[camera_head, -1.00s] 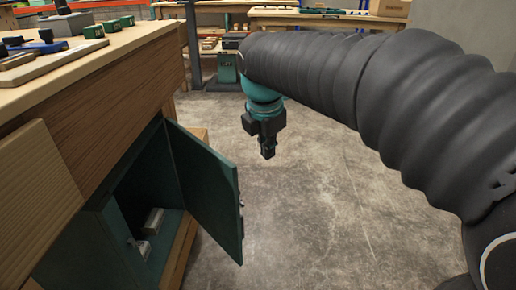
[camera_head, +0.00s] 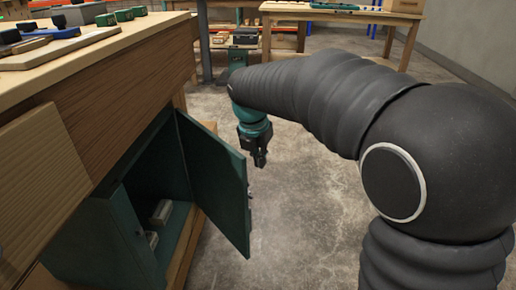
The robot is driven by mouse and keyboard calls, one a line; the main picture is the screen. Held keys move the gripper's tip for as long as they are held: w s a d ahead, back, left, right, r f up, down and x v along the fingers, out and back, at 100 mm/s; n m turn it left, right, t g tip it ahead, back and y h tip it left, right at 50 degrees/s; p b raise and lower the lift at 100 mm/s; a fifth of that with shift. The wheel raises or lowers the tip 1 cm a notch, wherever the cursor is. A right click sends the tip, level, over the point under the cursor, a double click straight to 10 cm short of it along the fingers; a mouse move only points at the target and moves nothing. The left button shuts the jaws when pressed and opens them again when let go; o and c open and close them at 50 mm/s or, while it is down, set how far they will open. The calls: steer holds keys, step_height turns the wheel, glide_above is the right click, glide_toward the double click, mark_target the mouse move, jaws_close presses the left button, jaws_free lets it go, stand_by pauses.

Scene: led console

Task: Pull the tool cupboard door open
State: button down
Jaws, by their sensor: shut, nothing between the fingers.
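The green tool cupboard (camera_head: 118,238) sits under the wooden workbench at the left. Its door (camera_head: 215,180) stands wide open, swung out to the right, and the dark interior shows. Light-coloured items (camera_head: 158,214) lie on the cupboard floor. A small dark fitting shows at the door's free edge. My gripper (camera_head: 260,162) points down, shut and empty, beyond the door's free edge and slightly to its right in the picture. It looks apart from the door.
The workbench top (camera_head: 100,42) at the left carries several blocks and tools. Another wooden table (camera_head: 340,12) stands at the back. The concrete floor (camera_head: 310,215) right of the door is clear.

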steer(key=shift+w+d+f, duration=0.1)
steer(key=shift+w+d, duration=0.2)
steer(key=shift+w, duration=0.3)
steer(key=shift+w+d, duration=0.25)
steer(key=shift+w, duration=0.4)
steer(key=shift+w+d+f, duration=0.1)
steer(key=shift+w+d, duration=0.2)
steer(key=shift+w, duration=0.3)
steer(key=shift+r, duration=0.1)
